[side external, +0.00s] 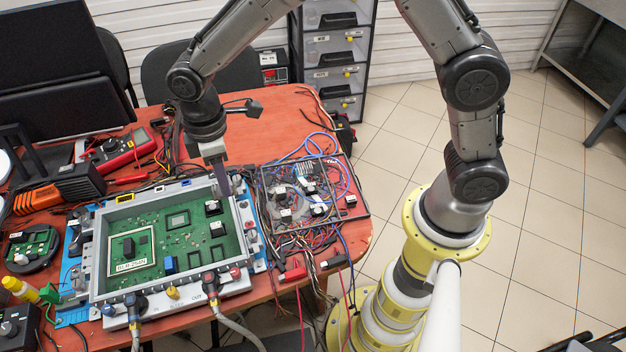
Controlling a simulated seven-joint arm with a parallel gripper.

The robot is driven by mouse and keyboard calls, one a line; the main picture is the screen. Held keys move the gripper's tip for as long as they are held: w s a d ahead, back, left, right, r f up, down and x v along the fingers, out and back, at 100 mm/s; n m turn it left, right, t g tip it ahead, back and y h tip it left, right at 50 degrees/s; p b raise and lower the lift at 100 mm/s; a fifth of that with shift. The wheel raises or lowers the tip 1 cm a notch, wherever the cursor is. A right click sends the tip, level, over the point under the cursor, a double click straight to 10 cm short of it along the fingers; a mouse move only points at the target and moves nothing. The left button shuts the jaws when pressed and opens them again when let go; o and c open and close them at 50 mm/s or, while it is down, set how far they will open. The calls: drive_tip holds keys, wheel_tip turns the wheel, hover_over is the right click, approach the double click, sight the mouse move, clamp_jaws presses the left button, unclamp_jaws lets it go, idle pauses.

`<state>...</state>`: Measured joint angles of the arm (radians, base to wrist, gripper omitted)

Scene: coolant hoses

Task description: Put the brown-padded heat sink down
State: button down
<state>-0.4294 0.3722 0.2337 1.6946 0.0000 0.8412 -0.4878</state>
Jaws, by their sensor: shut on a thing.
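My gripper (222,183) points down over the back right edge of the green circuit board (190,257), beside its grey frame. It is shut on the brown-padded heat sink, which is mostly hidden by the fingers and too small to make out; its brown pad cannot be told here. I cannot tell whether it touches the board or the frame. A flat grey chip (177,220) and a blue part (168,264) are also on the board.
A dark tray (362,214) of tangled wires and small parts lies right of the frame. Hoses (238,331) plug into the frame's front edge. A red multimeter (118,152), an orange-black tool (45,198) and a round dark dish (30,246) crowd the left.

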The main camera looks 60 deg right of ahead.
drive_tip(key=shift+w+f+n, duration=0.1)
drive_tip(key=shift+n, duration=0.9)
drive_tip(key=s+d+f+n, duration=0.1)
drive_tip(key=s+d+n, duration=0.6)
drive_tip(key=s+d, duration=0.5)
drive_tip(key=s+d+n, duration=0.8)
drive_tip(key=s+d, duration=0.1)
drive_tip(key=s, duration=0.5)
drive_tip(key=shift+m, duration=0.3)
drive_tip(key=w+d+f, duration=0.1)
drive_tip(key=w+f, duration=0.2)
drive_tip(key=w, duration=0.1)
drive_tip(key=w+d+f, duration=0.2)
drive_tip(key=w+f, duration=0.1)
drive_tip(key=w, duration=0.1)
drive_tip(key=w+d+f, duration=0.1)
drive_tip(key=w+f, duration=0.2)
drive_tip(key=w, duration=0.2)
drive_tip(key=shift+w+d, duration=0.1)
drive_tip(key=shift+d, duration=0.2)
drive_tip(key=shift+w+f, duration=0.15)
drive_tip(key=shift+f, duration=0.1)
drive_tip(key=shift+w+d+f, duration=0.1)
drive_tip(key=shift+w+f, duration=0.05)
drive_tip(key=shift+f, duration=1.55)
